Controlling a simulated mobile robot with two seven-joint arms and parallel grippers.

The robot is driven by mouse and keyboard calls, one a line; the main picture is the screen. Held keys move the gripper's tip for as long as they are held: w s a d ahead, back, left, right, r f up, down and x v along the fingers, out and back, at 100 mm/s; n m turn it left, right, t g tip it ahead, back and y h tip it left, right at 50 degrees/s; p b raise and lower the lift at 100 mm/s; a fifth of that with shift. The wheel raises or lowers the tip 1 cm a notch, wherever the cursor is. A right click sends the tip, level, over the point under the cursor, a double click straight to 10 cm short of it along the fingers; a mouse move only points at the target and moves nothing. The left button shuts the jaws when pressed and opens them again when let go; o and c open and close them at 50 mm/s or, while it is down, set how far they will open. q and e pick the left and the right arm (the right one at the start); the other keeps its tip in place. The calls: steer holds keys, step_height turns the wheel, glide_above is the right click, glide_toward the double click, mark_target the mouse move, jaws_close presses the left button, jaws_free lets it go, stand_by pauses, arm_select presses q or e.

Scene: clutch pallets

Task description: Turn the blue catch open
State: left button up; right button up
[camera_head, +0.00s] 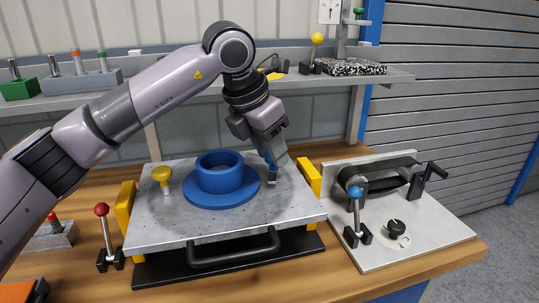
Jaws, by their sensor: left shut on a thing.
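My left gripper (272,176) reaches down over the right part of the grey pallet plate (225,226), just right of the blue flanged ring (220,178). It is shut on the blue catch, which is mostly hidden by the fingers; a bit of blue (268,158) shows at them. How far the catch is turned cannot be told. A yellow catch (162,176) stands on the plate left of the ring. My right gripper is not in view.
Yellow blocks (125,208) flank the plate, and a black handle (234,252) is at its front. A red-knobbed lever (103,225) stands left. A panel with a blue-knobbed lever (355,195) and a black dial (396,228) lies right. A shelf (320,80) runs behind.

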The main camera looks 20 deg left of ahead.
arm_select(q)
steer(key=shift+d+n+y+b, duration=0.15)
steer(key=shift+n+y+b, duration=0.65)
steer(key=shift+n, duration=1.1)
steer(key=shift+t, duration=0.3)
steer(key=shift+r, duration=0.1)
steer(key=o, duration=1)
steer(key=shift+o, duration=0.2)
steer(key=v, duration=0.7)
steer(key=shift+b, duration=0.3)
